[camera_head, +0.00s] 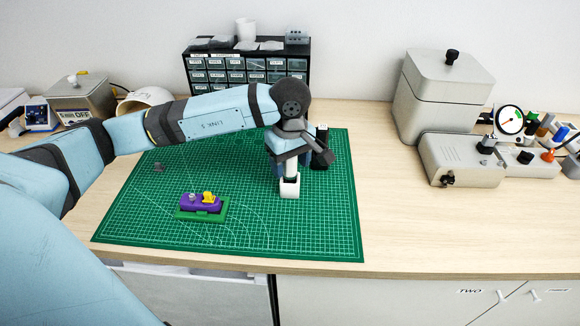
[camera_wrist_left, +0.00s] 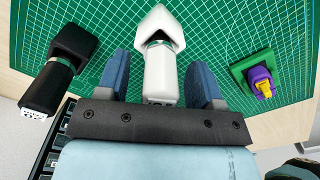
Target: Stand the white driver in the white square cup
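The white square cup (camera_head: 289,189) stands on the green mat, and it also shows in the left wrist view (camera_wrist_left: 160,22). The white driver (camera_wrist_left: 161,78) stands with its lower end in the cup; a short part of it shows in the head view (camera_head: 291,171). My left gripper (camera_wrist_left: 160,70) is above the cup, with its blue fingers on either side of the driver. The fingers look open, with a narrow gap on each side of the driver. My right gripper is in neither view.
A black driver in a black holder (camera_wrist_left: 52,75) stands close beside the gripper. A purple and yellow part on a green base (camera_head: 203,205) lies to the left on the cutting mat (camera_head: 320,225). Grey equipment (camera_head: 440,95) stands right. The mat's front is clear.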

